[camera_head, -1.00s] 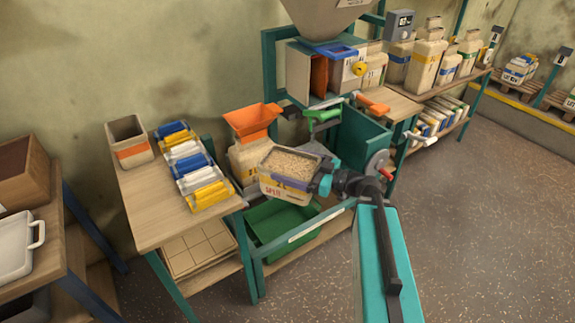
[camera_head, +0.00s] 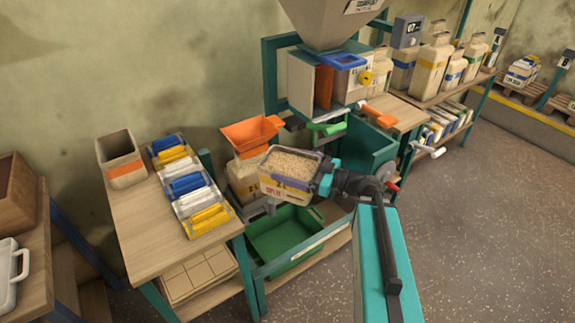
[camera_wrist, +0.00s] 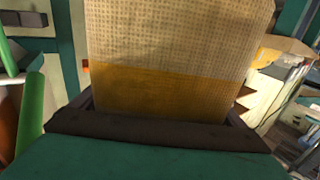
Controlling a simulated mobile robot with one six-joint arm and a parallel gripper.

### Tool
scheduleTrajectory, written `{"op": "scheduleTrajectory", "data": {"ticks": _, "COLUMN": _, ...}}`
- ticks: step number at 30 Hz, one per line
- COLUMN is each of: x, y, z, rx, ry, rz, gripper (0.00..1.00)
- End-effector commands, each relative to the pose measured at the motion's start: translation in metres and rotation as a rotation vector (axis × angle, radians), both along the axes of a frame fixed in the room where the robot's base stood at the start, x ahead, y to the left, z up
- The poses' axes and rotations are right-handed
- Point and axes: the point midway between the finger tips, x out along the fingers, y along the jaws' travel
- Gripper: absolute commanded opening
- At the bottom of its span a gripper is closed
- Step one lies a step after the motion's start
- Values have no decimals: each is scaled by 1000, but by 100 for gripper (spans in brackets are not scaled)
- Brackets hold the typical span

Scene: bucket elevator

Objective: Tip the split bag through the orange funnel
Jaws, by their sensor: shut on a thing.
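The split bag (camera_head: 284,185) is an open-topped container full of pale grain, with a yellow band and red "SPLIT" lettering. My gripper (camera_head: 322,178) is shut on its right side and holds it nearly level in the air. In the wrist view the bag (camera_wrist: 170,50) fills the middle, woven above and yellow below, between the jaws (camera_wrist: 155,130). The orange funnel (camera_head: 251,135) sits in the mouth of a beige sack (camera_head: 242,180), to the left of and behind the bag. The bag partly hides that sack. The grain looks level with the rim.
A green tub (camera_head: 285,238) stands below the bag. A steel hopper (camera_head: 335,22) with a green handle (camera_head: 327,128) stands behind right.

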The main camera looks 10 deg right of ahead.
Motion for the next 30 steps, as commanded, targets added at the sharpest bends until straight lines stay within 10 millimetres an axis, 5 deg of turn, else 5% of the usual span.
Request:
{"op": "scheduleTrajectory", "data": {"ticks": 17, "x": 0, "y": 18, "z": 8, "rx": 6, "ry": -4, "rz": 26, "gripper": 31}}
{"op": "scheduleTrajectory", "data": {"ticks": 30, "x": 0, "y": 19, "z": 44, "rx": 6, "ry": -4, "rz": 28, "gripper": 31}}
